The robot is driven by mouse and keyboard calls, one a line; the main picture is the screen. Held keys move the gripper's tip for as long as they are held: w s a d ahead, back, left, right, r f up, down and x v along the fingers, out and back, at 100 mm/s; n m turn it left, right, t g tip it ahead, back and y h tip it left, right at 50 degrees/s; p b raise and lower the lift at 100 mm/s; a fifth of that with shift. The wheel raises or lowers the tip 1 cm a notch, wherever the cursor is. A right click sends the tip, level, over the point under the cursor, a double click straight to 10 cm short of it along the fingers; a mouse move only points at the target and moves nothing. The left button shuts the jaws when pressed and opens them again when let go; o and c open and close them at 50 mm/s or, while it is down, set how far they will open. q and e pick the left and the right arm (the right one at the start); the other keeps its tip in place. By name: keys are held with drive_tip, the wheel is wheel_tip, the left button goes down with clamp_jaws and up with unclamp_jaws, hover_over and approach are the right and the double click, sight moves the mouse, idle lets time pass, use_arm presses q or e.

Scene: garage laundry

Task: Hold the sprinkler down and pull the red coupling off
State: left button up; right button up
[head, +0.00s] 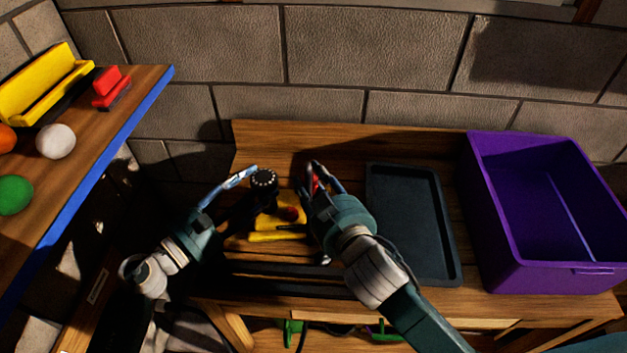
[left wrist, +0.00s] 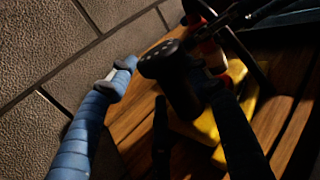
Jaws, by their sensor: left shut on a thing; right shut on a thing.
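The sprinkler has a yellow base (head: 268,222) on the wooden bench and an upright black head (head: 264,180). The black head also shows in the left wrist view (left wrist: 165,62), between my blue fingers. My left gripper (head: 252,184) is shut on the sprinkler from the left; its near finger is dark and hard to see. My right gripper (head: 320,176) is shut on the red coupling (head: 316,184), just right of the black head. The fingers hide most of the coupling. Whether it still touches the sprinkler, I cannot tell. A red part (head: 291,213) shows on the yellow base.
A dark tray (head: 448,225) lies right of my right gripper, and a purple bin (head: 545,277) stands at the bench's right end. A blue-edged shelf (head: 110,130) at left holds balls and yellow and red items. A block wall (head: 350,45) stands behind.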

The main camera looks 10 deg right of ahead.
sight(312, 171)
use_arm(q)
drive_tip(key=shift+s+d+f, duration=0.2)
drive_tip(key=shift+f, duration=0.4)
use_arm(e)
drive_tip(key=shift+s+a, duration=0.15)
drive_tip(key=shift+a, duration=0.2)
drive_tip(key=shift+r, duration=0.45)
use_arm(q)
drive_tip(key=shift+a, duration=0.1)
use_arm(e)
drive_tip(key=shift+r, duration=0.4)
clamp_jaws()
drive_tip(key=shift+d+r, duration=0.15)
drive_tip(key=shift+r, duration=1)
use_arm(q)
drive_tip(key=o, duration=1.6)
drive_tip(key=shift+c, duration=0.2)
drive_tip(key=shift+w, duration=0.25)
use_arm(e)
drive_tip(key=shift+w+d+f, duration=0.1)
drive_tip(key=shift+w+d, duration=0.05)
drive_tip(key=shift+w, duration=0.1)
use_arm(q)
drive_tip(key=shift+r, duration=0.15)
